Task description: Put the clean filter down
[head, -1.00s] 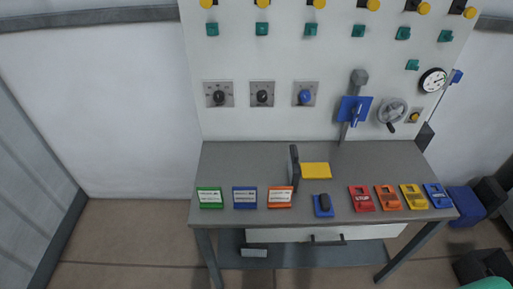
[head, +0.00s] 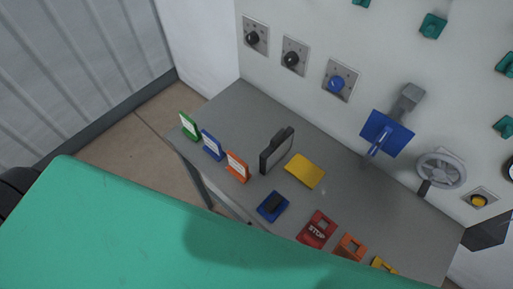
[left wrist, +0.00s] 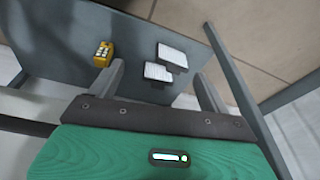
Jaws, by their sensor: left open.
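A dark-framed panel (head: 277,150) with a greyish face and a raised top stands upright on the grey table in the head view. It may be the filter, but I cannot tell if it is the clean one. A flat yellow pad (head: 305,171) lies just right of it. My right gripper is not in view.
The table (head: 240,107) carries green (head: 189,126), blue (head: 212,145) and orange (head: 237,166) signs, a blue block (head: 272,207) and a red STOP tag (head: 317,229). A blue plate (head: 386,134) and handwheel (head: 441,169) are on the wall. The table's back left is clear.

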